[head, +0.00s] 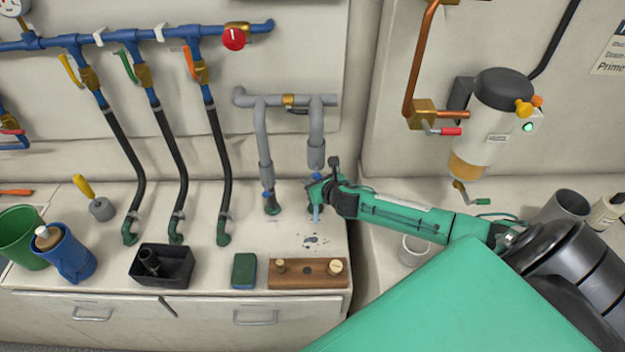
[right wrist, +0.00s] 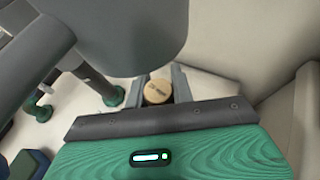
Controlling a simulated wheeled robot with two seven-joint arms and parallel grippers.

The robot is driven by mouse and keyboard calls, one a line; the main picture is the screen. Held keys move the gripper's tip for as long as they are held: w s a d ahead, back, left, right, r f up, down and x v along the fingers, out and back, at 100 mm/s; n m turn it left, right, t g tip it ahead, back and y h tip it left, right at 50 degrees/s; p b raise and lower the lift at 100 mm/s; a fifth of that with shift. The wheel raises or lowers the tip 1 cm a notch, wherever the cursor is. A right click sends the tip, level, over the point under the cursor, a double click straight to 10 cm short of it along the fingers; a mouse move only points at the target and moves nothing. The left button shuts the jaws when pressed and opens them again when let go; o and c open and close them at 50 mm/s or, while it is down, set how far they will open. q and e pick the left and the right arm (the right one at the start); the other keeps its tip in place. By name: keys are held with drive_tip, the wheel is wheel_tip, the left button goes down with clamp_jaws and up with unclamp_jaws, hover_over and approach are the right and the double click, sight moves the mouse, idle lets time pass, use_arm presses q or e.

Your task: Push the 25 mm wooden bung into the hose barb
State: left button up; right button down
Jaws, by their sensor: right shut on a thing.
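My right gripper (head: 317,192) reaches in from the right, under the open lower end of a grey hose (head: 316,153). In the right wrist view the gripper (right wrist: 157,93) is shut on a round wooden bung (right wrist: 158,91), whose pale top with a dark mark faces the camera. The hose barb under the gripper is mostly hidden by it, so I cannot tell whether the bung touches it. A light blue streak, perhaps water, shows at the fingers. A wooden rack (head: 308,280) at the counter's front holds two other bungs (head: 280,265) (head: 336,266). My left gripper is out of view.
A green sponge-like block (head: 244,270) and a black tray (head: 162,268) stand further left.

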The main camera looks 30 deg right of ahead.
drive_tip(key=shift+f+b, duration=0.75)
drive_tip(key=shift+f, duration=0.5)
drive_tip(key=c, duration=1.1)
unclamp_jaws()
drive_tip(key=shift+b+v, duration=1)
drive_tip(key=shift+v, duration=5.9)
